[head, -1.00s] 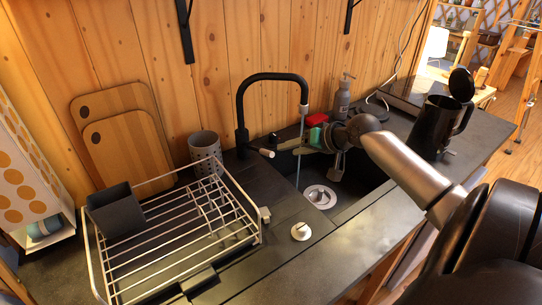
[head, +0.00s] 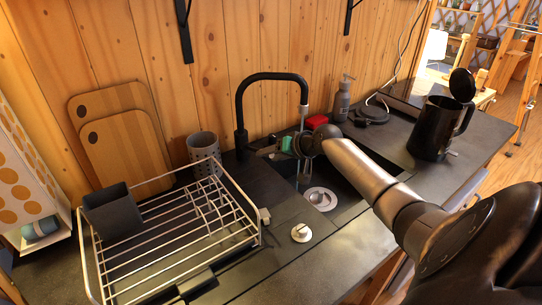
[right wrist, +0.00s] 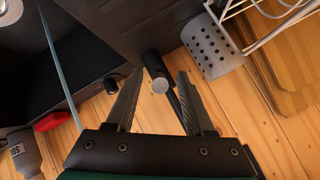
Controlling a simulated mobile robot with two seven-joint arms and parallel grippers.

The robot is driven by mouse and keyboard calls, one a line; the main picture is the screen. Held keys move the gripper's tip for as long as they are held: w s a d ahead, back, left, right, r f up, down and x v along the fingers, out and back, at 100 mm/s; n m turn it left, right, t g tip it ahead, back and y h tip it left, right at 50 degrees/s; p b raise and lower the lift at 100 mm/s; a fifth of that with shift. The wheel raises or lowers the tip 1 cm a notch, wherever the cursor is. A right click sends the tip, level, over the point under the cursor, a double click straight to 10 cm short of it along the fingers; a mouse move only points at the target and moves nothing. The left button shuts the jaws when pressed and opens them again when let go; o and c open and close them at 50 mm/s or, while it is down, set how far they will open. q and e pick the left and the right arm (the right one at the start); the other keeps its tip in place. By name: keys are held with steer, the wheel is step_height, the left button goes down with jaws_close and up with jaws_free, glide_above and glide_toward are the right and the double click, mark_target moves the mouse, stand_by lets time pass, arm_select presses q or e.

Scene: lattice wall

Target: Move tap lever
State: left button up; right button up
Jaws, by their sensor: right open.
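The black tap (head: 240,115) stands behind the sink, its spout arching right. A thin stream of water (head: 302,122) runs from the spout and also shows in the right wrist view. The tap lever (right wrist: 157,72) is a short dark rod with a pale round end, seen nearly end-on in the right wrist view. My right gripper (right wrist: 161,73) is open, with one finger on each side of the lever in that picture. I cannot tell whether either finger touches it. In the head view the right gripper (head: 263,150) is beside the tap base and largely hides the lever. My left gripper is out of view.
A dish rack (head: 180,236) and a perforated grey cup (head: 204,147) stand left of the tap. A red object (head: 316,121) and a soap bottle (head: 342,100) are behind the sink (head: 345,190). A black kettle (head: 433,128) stands at the right.

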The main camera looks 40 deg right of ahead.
jaws_close()
stand_by(0.4)
stand_by(1.0)
